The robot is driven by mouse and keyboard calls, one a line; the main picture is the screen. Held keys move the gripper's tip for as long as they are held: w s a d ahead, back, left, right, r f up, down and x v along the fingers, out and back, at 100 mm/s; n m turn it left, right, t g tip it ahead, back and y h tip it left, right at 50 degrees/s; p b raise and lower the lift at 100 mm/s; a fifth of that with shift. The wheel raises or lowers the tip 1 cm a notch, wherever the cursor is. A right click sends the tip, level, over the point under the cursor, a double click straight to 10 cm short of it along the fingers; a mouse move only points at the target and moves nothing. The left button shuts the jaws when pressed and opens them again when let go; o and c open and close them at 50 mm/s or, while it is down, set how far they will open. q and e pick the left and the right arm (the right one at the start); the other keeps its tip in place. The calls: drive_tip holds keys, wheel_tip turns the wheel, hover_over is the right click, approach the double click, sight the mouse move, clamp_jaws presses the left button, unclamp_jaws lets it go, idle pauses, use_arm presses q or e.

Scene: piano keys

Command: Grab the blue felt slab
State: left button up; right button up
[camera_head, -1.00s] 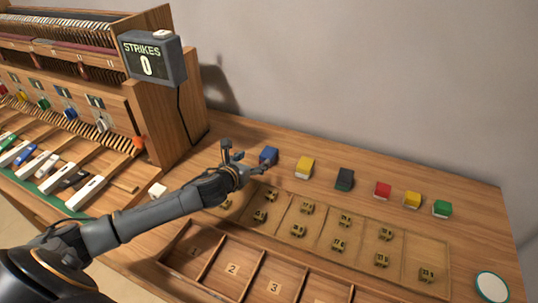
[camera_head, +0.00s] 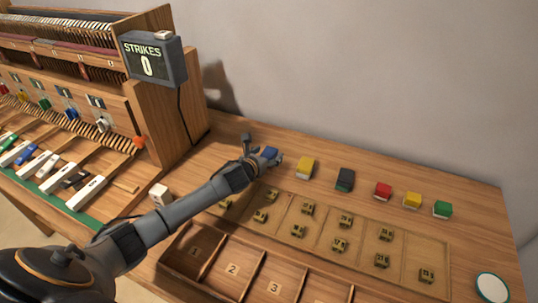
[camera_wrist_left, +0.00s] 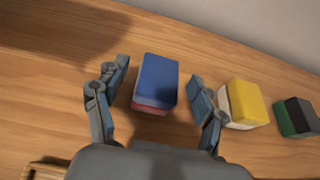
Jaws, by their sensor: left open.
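The blue felt slab (camera_wrist_left: 158,78) is the top layer of a small block with a red layer beneath it, resting on the wooden table. In the head view the slab (camera_head: 269,153) is partly hidden by my left gripper (camera_head: 262,150). In the left wrist view my left gripper (camera_wrist_left: 155,88) is open, with one finger on each side of the block. Gaps show between both fingers and the block. My right gripper is not in view.
A yellow-topped block (camera_wrist_left: 246,101) stands close to the right finger, with a dark green-and-black block (camera_wrist_left: 297,116) beyond. A compartment tray (camera_head: 330,235) lies in front; a wall stands behind.

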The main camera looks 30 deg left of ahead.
use_arm(q)
drive_tip(key=c, duration=1)
drive_tip(key=shift+o, duration=0.2)
